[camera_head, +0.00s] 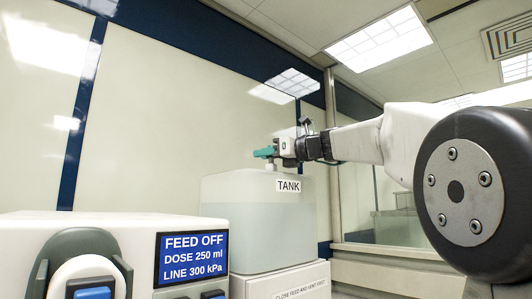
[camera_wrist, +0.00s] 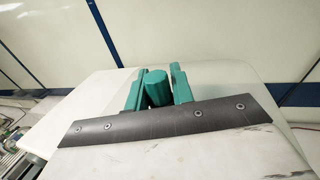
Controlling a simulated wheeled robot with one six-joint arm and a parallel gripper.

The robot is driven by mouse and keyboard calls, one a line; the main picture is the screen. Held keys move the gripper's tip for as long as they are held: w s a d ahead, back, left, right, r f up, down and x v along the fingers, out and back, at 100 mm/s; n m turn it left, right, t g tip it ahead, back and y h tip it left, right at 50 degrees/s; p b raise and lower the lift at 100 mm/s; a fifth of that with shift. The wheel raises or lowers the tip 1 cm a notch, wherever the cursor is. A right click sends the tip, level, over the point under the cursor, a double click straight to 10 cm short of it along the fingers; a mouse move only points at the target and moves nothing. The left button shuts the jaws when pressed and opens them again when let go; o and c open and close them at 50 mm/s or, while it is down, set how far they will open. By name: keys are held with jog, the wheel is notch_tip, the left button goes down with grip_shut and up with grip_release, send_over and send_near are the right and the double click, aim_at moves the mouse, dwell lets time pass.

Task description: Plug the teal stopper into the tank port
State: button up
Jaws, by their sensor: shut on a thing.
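The translucent white tank (camera_head: 255,215), labelled TANK, stands in the middle of the head view on a white base. My gripper (camera_head: 264,153) reaches in from the right just above the tank's top and has teal fingers. In the wrist view my gripper (camera_wrist: 158,92) is shut on the teal stopper (camera_wrist: 156,86), a rounded piece between the two fingers. A small pale piece shows under the fingers, at the tank's top. I cannot tell whether it is the port or whether the stopper touches it. The port is hidden in the wrist view.
A white control unit (camera_head: 120,240) with a blue screen (camera_head: 192,258) reading FEED OFF, DOSE 250 ml, LINE 300 kPa stands at the front left. A sign on the tank's base (camera_head: 280,283) reads about closing feed and vent first. A pale wall (camera_head: 190,100) stands behind the tank.

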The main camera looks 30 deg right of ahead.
jog(key=shift+f, duration=0.55)
jog(key=o, duration=1)
jog(key=shift+o, duration=0.2)
jog(key=v, duration=0.8)
jog(key=shift+w, duration=0.1)
jog(key=shift+a, duration=0.15)
